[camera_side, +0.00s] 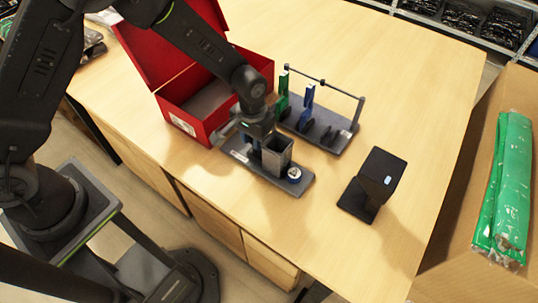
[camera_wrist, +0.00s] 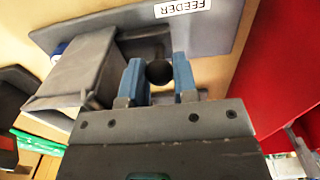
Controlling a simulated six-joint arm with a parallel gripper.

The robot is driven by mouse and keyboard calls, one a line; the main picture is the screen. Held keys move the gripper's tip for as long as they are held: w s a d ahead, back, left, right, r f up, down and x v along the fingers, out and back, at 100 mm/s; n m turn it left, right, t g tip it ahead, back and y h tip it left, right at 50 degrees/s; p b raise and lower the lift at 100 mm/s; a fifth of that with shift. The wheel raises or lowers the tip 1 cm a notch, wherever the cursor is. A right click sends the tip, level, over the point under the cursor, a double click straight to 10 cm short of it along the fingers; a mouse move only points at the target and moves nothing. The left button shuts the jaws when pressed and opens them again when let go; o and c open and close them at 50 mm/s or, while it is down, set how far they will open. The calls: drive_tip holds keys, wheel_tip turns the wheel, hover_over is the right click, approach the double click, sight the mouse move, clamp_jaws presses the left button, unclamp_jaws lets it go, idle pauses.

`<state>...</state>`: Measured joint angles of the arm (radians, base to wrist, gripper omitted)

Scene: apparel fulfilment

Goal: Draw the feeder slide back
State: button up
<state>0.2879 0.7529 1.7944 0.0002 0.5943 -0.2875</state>
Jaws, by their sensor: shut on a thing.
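The feeder is a dark grey base plate (camera_side: 297,188) on the table with an upright grey hopper (camera_side: 277,153) on it. In the wrist view its plate (camera_wrist: 222,32) carries a FEEDER label, and the hopper (camera_wrist: 75,72) stands to the left. My gripper (camera_side: 253,141) is down at the left end of the feeder, beside the hopper. In the wrist view my gripper (camera_wrist: 160,77) has its blue fingers on either side of a dark round knob (camera_wrist: 158,72), shut on it. The slide itself is mostly hidden by my gripper and the hopper.
An open red box (camera_side: 200,110) stands close behind and left of the feeder. A rack (camera_side: 340,141) with green and blue clips and a rail is behind it. A black stand (camera_side: 373,183) is to the right. A carton (camera_side: 450,270) holds green bagged garments.

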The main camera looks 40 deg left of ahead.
drive_tip(key=shift+a, duration=3.15)
drive_tip(key=o, duration=0.7)
drive_tip(key=shift+o, duration=0.2)
wheel_tip(320, 180, up, 7)
